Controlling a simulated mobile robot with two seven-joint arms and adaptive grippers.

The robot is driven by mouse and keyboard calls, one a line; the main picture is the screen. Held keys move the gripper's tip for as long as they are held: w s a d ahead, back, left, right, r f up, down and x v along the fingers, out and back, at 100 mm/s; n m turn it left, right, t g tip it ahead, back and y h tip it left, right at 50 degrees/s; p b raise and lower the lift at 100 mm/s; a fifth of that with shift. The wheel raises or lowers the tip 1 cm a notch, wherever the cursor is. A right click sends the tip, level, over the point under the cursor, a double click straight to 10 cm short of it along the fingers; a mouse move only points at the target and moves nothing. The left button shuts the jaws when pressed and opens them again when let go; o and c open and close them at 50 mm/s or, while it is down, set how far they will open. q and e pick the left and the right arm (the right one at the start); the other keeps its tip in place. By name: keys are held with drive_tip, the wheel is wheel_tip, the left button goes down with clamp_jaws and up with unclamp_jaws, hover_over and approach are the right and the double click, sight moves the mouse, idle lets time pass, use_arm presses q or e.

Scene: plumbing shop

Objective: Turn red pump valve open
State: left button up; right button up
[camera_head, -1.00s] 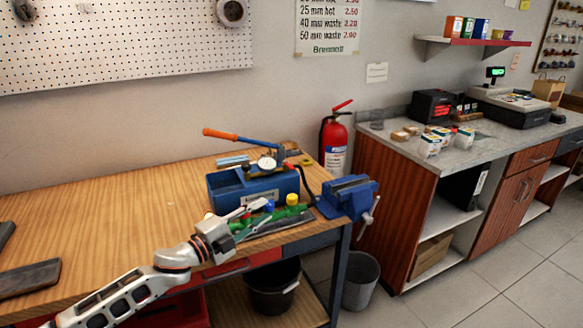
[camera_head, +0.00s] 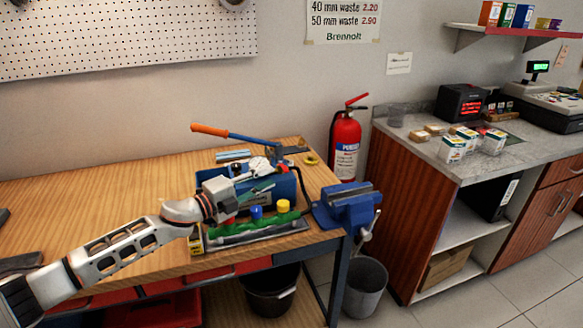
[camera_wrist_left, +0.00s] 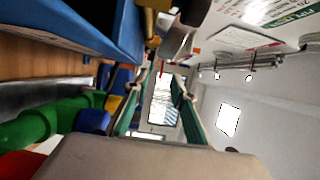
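The blue test pump (camera_head: 284,190), with an orange-tipped lever (camera_head: 210,130) and a round gauge, stands on the wooden workbench. In front of it lies a green manifold (camera_head: 255,226) with a blue knob (camera_head: 257,212) and a yellow knob (camera_head: 283,205). A small red part (camera_head: 229,219), seemingly the red valve, shows under my left gripper, mostly hidden. Red also shows at the lower left of the wrist view (camera_wrist_left: 20,166). My left gripper (camera_head: 262,188) is above the manifold, its green-padded fingers apart and empty, also in the wrist view (camera_wrist_left: 160,78). My right gripper is not in view.
A blue vise (camera_head: 348,205) is fixed at the bench's right corner. A red fire extinguisher (camera_head: 345,143) stands behind it. A small yellow-and-black item (camera_head: 196,238) sits left of the manifold. The bench's left middle is mostly clear.

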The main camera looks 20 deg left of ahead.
sight(283, 170)
use_arm(q)
drive_tip(key=x, duration=0.7)
drive_tip(key=shift+w+d+r+p, duration=0.1)
drive_tip(key=shift+w+d+p, duration=0.05)
drive_tip(key=shift+d+p, duration=0.15)
clamp_jaws()
